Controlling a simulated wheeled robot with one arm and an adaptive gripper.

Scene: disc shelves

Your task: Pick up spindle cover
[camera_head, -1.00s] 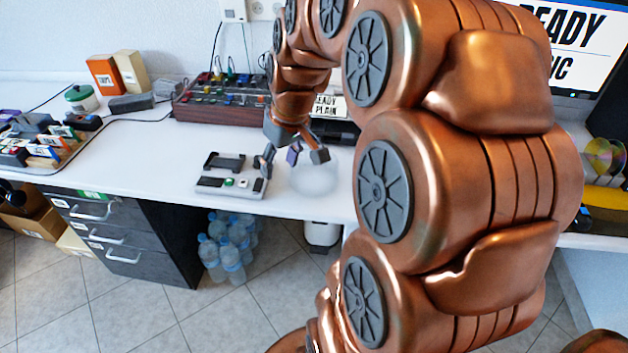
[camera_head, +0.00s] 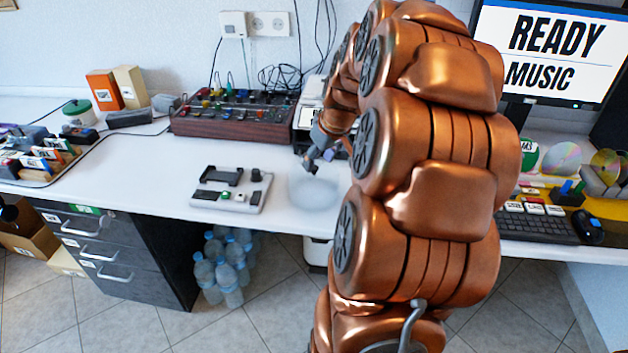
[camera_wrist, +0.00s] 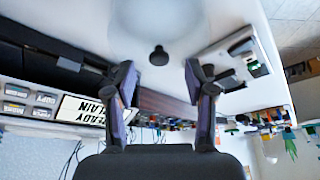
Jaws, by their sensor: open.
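The spindle cover (camera_head: 314,191) is a clear, whitish dome standing on the white desk, right of the grey disc device. In the wrist view the cover (camera_wrist: 155,20) is at the top, with a dark round knob (camera_wrist: 158,56) facing the camera. My gripper (camera_head: 322,158) is just above the cover in the head view, partly hidden by my arm. In the wrist view my gripper (camera_wrist: 159,78) is open, one finger on each side below the knob, with nothing between the pads. I cannot tell the exact gap to the knob.
The grey device (camera_head: 231,190) lies close left of the cover. A mixer-like box (camera_head: 232,118) with coloured knobs stands behind. A dark printer-like unit (camera_wrist: 45,60) is at the left in the wrist view. A monitor (camera_head: 545,50) and keyboard (camera_head: 537,224) are at the right.

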